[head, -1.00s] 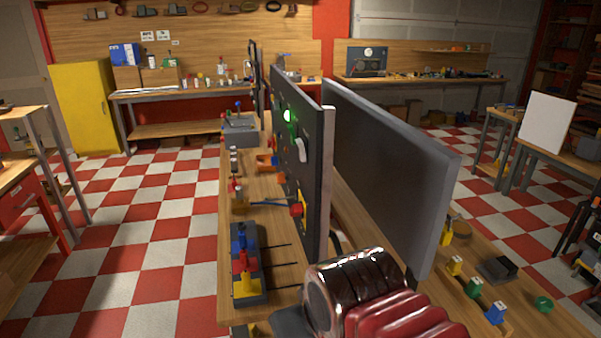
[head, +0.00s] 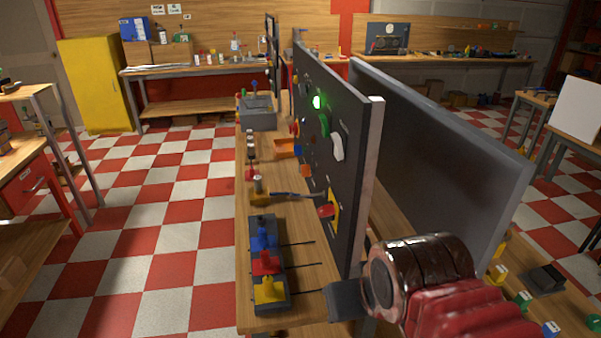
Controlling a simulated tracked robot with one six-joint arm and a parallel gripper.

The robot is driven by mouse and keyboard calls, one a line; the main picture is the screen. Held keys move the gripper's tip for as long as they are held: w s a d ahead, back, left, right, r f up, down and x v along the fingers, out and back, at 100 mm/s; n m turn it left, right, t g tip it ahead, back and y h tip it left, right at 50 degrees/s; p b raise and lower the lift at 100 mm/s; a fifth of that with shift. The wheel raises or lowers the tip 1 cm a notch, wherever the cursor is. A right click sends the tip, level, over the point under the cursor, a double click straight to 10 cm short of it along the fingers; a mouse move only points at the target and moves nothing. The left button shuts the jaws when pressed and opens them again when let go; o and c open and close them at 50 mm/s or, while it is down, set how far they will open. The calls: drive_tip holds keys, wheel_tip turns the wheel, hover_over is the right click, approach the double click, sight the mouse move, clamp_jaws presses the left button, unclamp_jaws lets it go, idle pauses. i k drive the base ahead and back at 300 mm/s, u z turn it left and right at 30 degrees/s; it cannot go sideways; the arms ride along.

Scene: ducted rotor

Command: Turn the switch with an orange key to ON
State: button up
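A dark upright panel (head: 352,150) stands on the wooden bench, seen at a steep angle. It carries a lit green lamp (head: 317,102), a green knob (head: 324,124), a white handle (head: 338,147) and a red and yellow switch (head: 329,211) low on its near part. A small orange piece (head: 305,171) shows low on the panel. It may be the orange key, but it is too small to tell, and I cannot read its setting. My dark and red arm is at the lower right, in front of the panel's near end.
A second grey panel (head: 440,160) stands close on the right. A block with blue, red and yellow levers (head: 266,262) sits on the bench's near left, with thin rods pointing right. An orange box (head: 286,148) and a grey box (head: 258,115) lie farther back. The checkered floor (head: 170,220) at left is clear.

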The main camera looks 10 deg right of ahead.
sight(306, 172)
drive_tip(key=k, duration=1.3)
drive_tip(key=u, duration=0.3)
drive_tip(key=i, duration=0.6)
drive_tip(key=u, duration=0.65)
drive_tip(key=i, duration=0.8)
drive_tip(key=u, duration=0.45)
drive_tip(key=i, duration=1.9)
drive_tip(key=z, duration=0.2)
